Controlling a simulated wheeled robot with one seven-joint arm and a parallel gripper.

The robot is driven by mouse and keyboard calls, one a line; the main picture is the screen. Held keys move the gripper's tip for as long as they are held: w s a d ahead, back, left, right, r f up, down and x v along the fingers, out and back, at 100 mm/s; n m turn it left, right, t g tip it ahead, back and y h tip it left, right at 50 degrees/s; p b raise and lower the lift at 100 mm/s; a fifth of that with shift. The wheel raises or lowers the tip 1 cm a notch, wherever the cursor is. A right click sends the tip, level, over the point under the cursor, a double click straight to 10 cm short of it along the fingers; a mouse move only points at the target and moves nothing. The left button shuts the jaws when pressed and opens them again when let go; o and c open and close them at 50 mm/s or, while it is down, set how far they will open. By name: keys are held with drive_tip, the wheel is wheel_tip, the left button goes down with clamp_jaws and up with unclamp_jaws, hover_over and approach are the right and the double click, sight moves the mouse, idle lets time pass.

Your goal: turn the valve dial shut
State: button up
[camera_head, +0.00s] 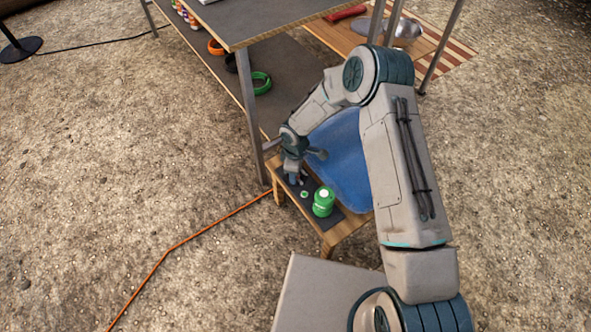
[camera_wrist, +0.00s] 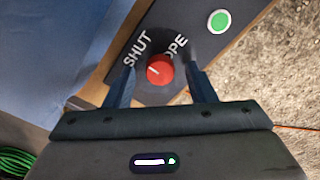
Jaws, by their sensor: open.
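The valve dial (camera_wrist: 160,69) is a red round knob with a pale pointer mark, on a dark panel (camera_wrist: 140,88). White lettering beside it reads "SHUT" on the left and "OPE", partly covered, on the right. The pale mark points up and to the left, near "SHUT"; its exact angle is hard to tell. My gripper (camera_wrist: 160,82) is open, with one finger on each side of the dial in the wrist view. I cannot tell whether the fingers touch it. In the head view my gripper (camera_head: 293,180) is low over the small wooden bench, and the dial is hidden.
A green canister (camera_head: 323,202) stands on the bench (camera_head: 345,228) close to my gripper. A green round button (camera_wrist: 219,21) is on the panel. A blue cushion (camera_head: 343,150) lies behind. A metal-legged table (camera_head: 249,100) stands at left; an orange cable (camera_head: 190,238) crosses the ground.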

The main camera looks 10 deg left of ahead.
wheel_tip(320, 180, up, 14)
drive_tip(key=p, duration=0.3)
drive_tip(key=shift+f+p, duration=0.2)
drive_tip(key=shift+p, duration=0.1)
drive_tip(key=s+d+r+m+t+p, duration=0.1)
drive_tip(key=d+r+m+p, duration=0.4)
drive_tip(key=r, duration=0.6)
drive_tip(key=s+d+r+m+h+p, duration=0.1)
drive_tip(key=d+r+p, duration=0.2)
drive_tip(key=d+r, duration=0.6)
drive_tip(key=s+d+r+m+t+p, duration=0.15)
drive_tip(key=d+r+p, duration=0.25)
drive_tip(key=r, duration=0.9)
drive_tip(key=s+d+r+m+p, duration=0.5)
drive_tip(key=s+r, duration=0.3)
drive_tip(key=r, duration=0.2)
drive_tip(key=s+d+r+m+y+p, duration=0.1)
drive_tip(key=s+d+r+m+p, duration=0.5)
drive_tip(key=r, duration=0.5)
drive_tip(key=shift+s+d, duration=0.2)
drive_tip(key=shift+s, duration=0.95)
